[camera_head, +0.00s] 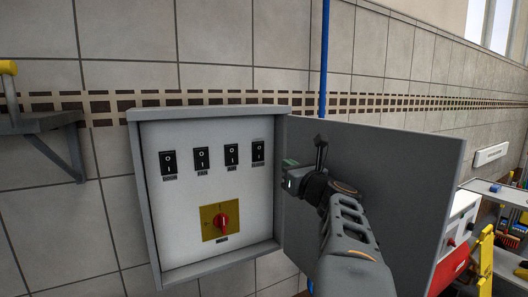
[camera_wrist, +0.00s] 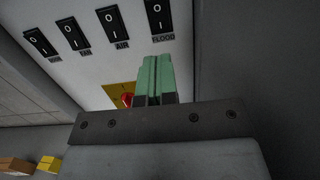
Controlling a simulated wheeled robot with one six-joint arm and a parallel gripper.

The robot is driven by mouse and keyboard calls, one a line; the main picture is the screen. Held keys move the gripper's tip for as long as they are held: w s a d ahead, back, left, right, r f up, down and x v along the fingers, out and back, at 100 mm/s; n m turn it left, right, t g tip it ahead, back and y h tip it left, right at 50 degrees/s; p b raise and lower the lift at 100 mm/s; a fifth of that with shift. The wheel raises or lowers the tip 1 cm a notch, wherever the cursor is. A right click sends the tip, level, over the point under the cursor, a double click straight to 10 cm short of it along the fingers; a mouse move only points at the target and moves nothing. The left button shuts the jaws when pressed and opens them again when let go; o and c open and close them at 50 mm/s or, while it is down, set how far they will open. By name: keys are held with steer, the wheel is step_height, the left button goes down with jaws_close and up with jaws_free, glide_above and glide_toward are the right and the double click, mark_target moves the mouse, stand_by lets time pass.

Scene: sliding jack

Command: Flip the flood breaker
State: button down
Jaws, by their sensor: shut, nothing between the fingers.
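The flood breaker (camera_head: 258,151) is the rightmost of a row of black rocker switches marked O and I in an open wall box. In the wrist view the flood breaker (camera_wrist: 160,16) has the label FLOOD under it, and its top is cut off. I cannot tell which way its rocker is tilted. My gripper (camera_head: 289,174) is at the right side of the box opening, below and right of the flood breaker. In the wrist view its green fingers (camera_wrist: 154,76) are shut together and empty, with their tips just below the FLOOD label. Contact with the panel cannot be told.
The grey box door (camera_head: 410,180) stands open just right of my arm. A red rotary knob (camera_head: 221,220) on a yellow plate sits below the switches. The other switches (camera_head: 202,158) are to the left. A wall shelf (camera_head: 40,122) is at far left.

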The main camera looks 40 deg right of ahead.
mark_target(260, 144)
steer(key=w+p, duration=0.1)
steer(key=w, duration=0.3)
steer(key=w+d+r+p, duration=0.1)
steer(key=w+p, duration=0.1)
steer(key=w, duration=0.3)
steer(key=w+p, duration=0.1)
steer(key=w, duration=0.3)
steer(key=shift+w+d+r, duration=0.35)
steer(key=shift+w+d, duration=0.05)
steer(key=shift+w+r, duration=0.1)
steer(key=shift+w, duration=0.15)
steer(key=shift+s+r+b, duration=0.2)
steer(key=shift+r+b, duration=0.05)
steer(key=shift+b, duration=0.3)
steer(key=shift+r, duration=0.2)
